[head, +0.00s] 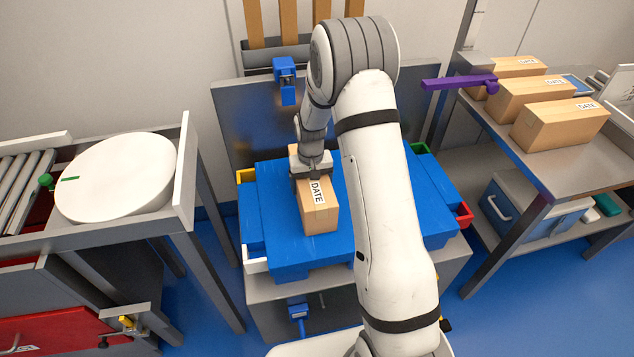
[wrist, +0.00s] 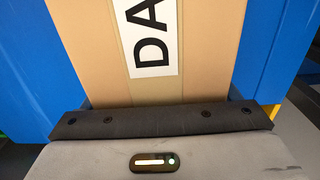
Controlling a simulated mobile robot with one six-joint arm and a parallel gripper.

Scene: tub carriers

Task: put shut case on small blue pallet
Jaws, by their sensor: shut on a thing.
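A shut brown case (head: 320,215) with a white DATE label is at the small blue pallet (head: 275,215) in the head view. My gripper (head: 312,172) is shut on the case from above, near its far end. In the wrist view the case (wrist: 105,60) fills the middle, with part of its label showing, and the blue pallet (wrist: 30,90) lies on both sides. The dark gripper edge (wrist: 160,122) crosses the case. I cannot tell whether the case rests on the pallet or hangs just above it. My arm hides the pallet's right part.
Several more brown cases (head: 545,98) stand on the right-hand table (head: 560,165). A purple bar (head: 455,84) juts out beside them. A white round turntable (head: 118,178) stands on the left. Coloured corner pieces, such as a red one (head: 464,214), surround the pallet.

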